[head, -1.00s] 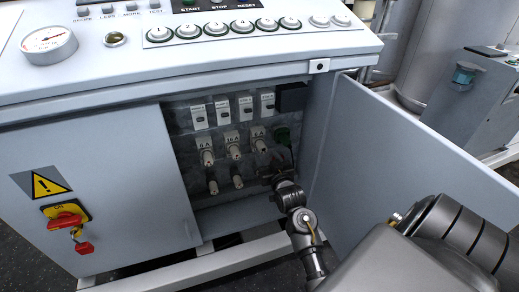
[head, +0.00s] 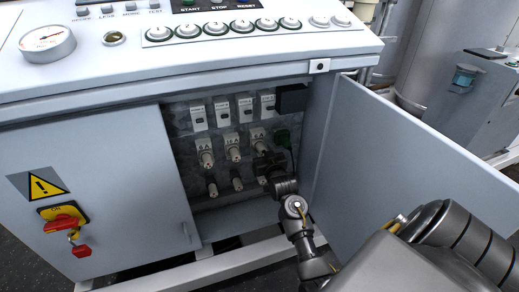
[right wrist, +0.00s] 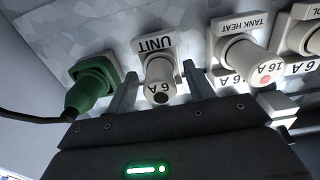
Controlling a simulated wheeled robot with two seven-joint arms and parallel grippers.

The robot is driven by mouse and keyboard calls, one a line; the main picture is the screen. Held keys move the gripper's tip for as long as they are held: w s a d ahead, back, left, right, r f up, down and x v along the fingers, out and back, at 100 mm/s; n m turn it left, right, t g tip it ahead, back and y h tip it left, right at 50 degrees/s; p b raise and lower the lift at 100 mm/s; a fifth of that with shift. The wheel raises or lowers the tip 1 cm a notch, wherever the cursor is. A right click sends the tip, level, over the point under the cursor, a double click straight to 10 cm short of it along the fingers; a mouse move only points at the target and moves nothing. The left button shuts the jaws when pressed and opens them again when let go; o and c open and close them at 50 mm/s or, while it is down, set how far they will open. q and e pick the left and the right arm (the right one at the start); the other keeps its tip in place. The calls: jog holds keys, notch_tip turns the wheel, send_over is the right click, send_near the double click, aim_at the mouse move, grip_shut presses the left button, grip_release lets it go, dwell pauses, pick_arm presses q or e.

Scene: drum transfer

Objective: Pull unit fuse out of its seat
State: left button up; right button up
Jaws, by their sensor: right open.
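The unit fuse (right wrist: 159,80) is a white cylinder with a dark tip, seated under the "UNIT" label and marked 6 A in the right wrist view. In the head view the fuse (head: 259,146) is partly hidden behind my right gripper. My right gripper (right wrist: 160,76) is open, with one finger on each side of the fuse. Gaps seem to show between fingers and fuse; contact is not clear. In the head view the right gripper (head: 268,163) is inside the open cabinet, in front of the panel. My left gripper is not in view.
The tank heat fuse (right wrist: 250,62) sits right beside one finger. A green plug (right wrist: 92,84) with a black cable is on the other side. The open cabinet door (head: 400,150) stands to the right of my arm. More fuses and switches fill the panel.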

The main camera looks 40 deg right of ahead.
dwell(0.5)
jog(key=shift+p, duration=0.35)
jog(key=shift+p, duration=0.35)
dwell(0.4)
grip_shut()
dwell(0.4)
jog(key=shift+s+a, duration=0.1)
jog(key=shift+s, duration=0.05)
jog(key=shift+p+v, duration=1.9)
jog(key=shift+v, duration=0.95)
